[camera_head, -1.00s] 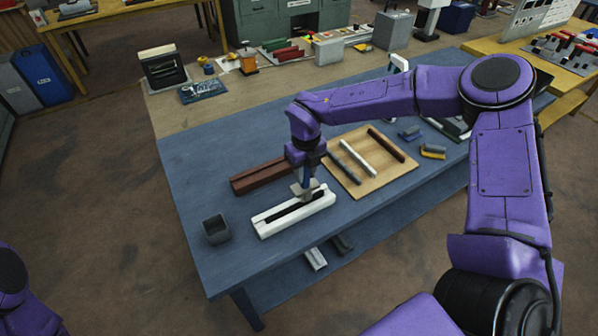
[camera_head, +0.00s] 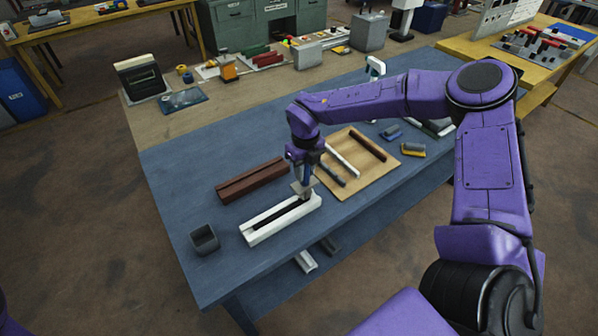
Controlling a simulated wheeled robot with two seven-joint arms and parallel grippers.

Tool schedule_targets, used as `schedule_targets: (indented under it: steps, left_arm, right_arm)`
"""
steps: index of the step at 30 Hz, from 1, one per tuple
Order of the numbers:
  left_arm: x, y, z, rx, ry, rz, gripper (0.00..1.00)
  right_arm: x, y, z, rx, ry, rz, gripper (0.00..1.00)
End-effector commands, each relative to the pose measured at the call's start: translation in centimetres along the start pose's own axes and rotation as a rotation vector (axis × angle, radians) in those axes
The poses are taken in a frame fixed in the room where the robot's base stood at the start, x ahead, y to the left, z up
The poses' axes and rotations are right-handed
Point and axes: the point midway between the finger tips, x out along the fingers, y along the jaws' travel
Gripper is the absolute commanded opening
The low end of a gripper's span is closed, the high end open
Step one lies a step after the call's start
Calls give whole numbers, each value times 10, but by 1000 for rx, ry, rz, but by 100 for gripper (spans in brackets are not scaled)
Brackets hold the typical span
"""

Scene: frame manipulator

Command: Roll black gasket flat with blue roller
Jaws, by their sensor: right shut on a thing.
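A white frame piece (camera_head: 262,237) lies on the blue table, its long side running from lower left to upper right. The black gasket (camera_head: 277,217) shows as a dark strip along its channel. My right gripper (camera_head: 303,190) is above the right part of this frame, pointing down. It is shut on a slim tool with a bluish handle, which I take for the blue roller; its lower end is at the strip and largely hidden by the gripper. Whether it touches the gasket is too small to tell. My left gripper is not in view.
A brown frame piece (camera_head: 250,179) lies behind the white one. A wooden board (camera_head: 373,177) with several strips is to the right. A small grey bin (camera_head: 204,240) stands at the left.

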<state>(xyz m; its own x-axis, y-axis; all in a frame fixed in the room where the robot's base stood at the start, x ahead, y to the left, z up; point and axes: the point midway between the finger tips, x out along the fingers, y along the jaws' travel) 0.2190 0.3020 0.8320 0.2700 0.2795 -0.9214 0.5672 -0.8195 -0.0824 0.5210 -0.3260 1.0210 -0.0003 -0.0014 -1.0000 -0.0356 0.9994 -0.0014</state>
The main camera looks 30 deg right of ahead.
Motion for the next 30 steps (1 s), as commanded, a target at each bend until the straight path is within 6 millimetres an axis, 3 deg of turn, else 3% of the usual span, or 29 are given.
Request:
schedule_targets:
  steps: [5, 13, 24, 30]
  left_arm:
    - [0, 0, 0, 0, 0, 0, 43]
    - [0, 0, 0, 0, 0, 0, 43]
    - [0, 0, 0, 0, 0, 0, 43]
    - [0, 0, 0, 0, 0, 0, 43]
  right_arm:
    - [1, -12, -1, 2, 2, 0, 0]
    - [-2, -12, 0, 0, -1, 0, 0]
    - [-52, -12, 1, 1, -3, 1, 0]
    - [-61, -12, 0, 1, -1, 1, 0]
